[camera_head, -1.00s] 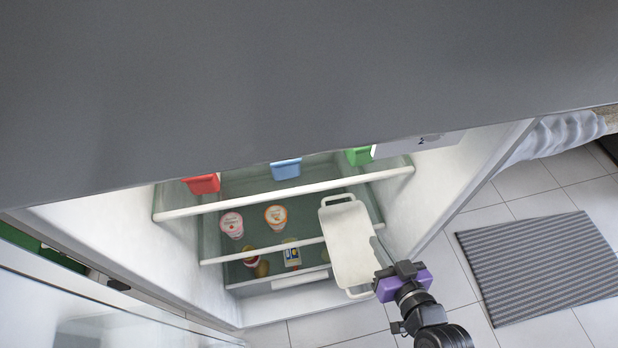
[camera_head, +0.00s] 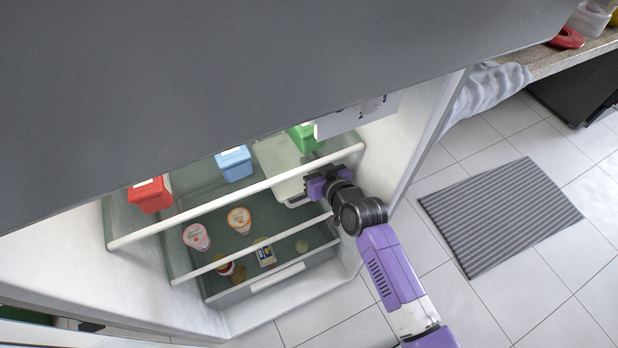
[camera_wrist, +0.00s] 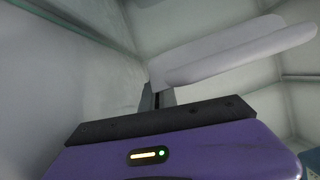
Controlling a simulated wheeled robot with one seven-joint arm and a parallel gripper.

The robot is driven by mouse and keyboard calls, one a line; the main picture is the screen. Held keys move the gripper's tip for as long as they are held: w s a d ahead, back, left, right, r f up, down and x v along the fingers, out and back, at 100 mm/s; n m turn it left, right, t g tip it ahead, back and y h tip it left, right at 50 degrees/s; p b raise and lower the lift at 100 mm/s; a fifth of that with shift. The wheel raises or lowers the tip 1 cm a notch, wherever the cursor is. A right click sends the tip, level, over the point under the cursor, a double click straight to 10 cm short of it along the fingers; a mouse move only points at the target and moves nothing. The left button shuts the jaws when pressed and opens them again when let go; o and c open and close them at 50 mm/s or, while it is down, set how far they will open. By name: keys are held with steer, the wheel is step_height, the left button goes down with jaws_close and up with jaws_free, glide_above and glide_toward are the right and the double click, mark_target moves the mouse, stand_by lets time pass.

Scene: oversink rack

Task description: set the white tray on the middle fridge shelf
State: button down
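The white tray (camera_head: 289,187) is inside the fridge at the right, reaching back behind the upper shelf's front bar. It appears to be below the upper glass shelf and over the right part of the middle shelf (camera_head: 187,276). Whether it touches that shelf I cannot tell. My gripper (camera_head: 312,188) is at the tray's front right, between the two shelf bars. In the wrist view, the gripper's dark fingers (camera_wrist: 160,97) are close together at the edge of the pale tray (camera_wrist: 235,52), seemingly shut on it. The contact is partly hidden.
Two yogurt cups, pink (camera_head: 197,237) and orange (camera_head: 239,220), stand left of the tray. Red (camera_head: 150,194), blue (camera_head: 234,163) and green (camera_head: 305,137) containers stand on the upper shelf. The right fridge wall (camera_head: 400,140) is close to my arm.

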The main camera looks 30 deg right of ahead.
steer(key=f, duration=0.2)
steer(key=f+b, duration=0.1)
steer(key=f, duration=0.3)
steer(key=shift+s+f+b, duration=0.15)
steer(key=shift+s+b, duration=0.1)
steer(key=shift+b, duration=0.15)
steer(key=shift+w+f, duration=0.25)
steer(key=shift+f, duration=0.15)
steer(key=c, duration=2.1)
jaws_free()
steer(key=shift+f, duration=0.15)
steer(key=o, duration=0.4)
steer(key=shift+r, duration=0.25)
steer(key=p+v, duration=0.1)
steer(key=v, duration=1.1)
steer(key=shift+p, duration=0.4)
